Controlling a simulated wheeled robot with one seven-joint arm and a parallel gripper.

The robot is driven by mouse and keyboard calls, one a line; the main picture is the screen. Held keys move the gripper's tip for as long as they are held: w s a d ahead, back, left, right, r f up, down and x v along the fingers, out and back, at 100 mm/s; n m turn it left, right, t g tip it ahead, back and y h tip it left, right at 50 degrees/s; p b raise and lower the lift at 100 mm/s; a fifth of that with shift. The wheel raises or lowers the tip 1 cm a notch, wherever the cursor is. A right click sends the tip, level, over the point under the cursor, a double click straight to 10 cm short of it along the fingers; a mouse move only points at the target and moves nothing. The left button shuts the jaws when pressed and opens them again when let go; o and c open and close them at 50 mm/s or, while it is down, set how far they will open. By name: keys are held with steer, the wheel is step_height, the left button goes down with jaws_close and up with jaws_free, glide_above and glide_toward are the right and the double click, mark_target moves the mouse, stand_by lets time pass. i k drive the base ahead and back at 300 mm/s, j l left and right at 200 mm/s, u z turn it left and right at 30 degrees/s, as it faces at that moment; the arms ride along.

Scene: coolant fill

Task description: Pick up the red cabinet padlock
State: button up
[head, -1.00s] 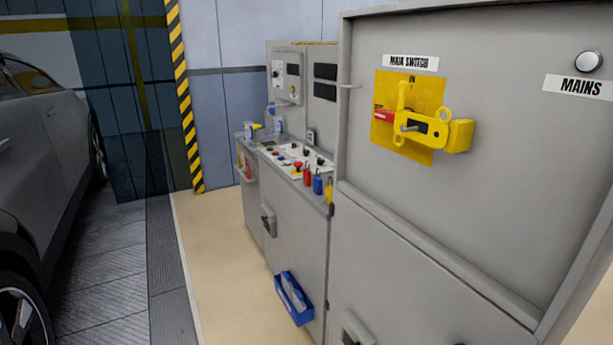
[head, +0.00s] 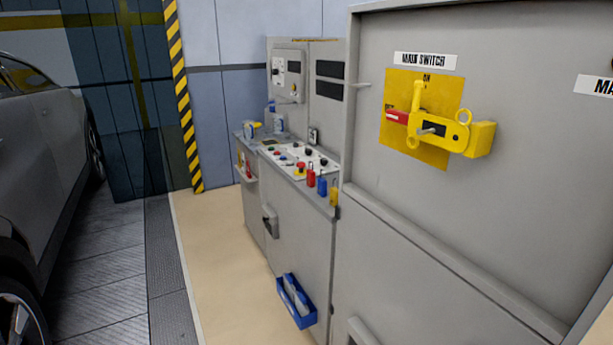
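A small red padlock (head: 311,177) stands on the front right of the console's sloped top, beside a blue padlock (head: 321,186) and a yellow padlock (head: 333,192). The three are in a row near the console edge. They are small in this view, so their shackles are hard to make out. My gripper is not in the head view, so I cannot see what it holds.
The control console (head: 305,235) stands left of a tall grey cabinet (head: 450,250) with a yellow main switch (head: 437,130). A blue bin (head: 297,305) juts from the console front. A car (head: 45,190) stands at left. The beige floor (head: 215,250) between is clear.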

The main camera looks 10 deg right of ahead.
mark_target(310, 174)
steer(key=i+j, duration=0.25)
steer(key=i, duration=0.3)
steer(key=i+j, duration=0.25)
steer(key=i, duration=0.25)
steer(key=i+j, duration=0.25)
steer(key=i, duration=0.3)
steer(key=i+j, duration=0.25)
steer(key=i, duration=0.25)
steer(key=i+j, duration=0.25)
steer(key=i, duration=0.3)
steer(key=i+j, duration=0.25)
steer(key=i, duration=0.25)
steer(key=i+j, duration=0.25)
steer(key=i, duration=0.3)
steer(key=u, duration=0.05)
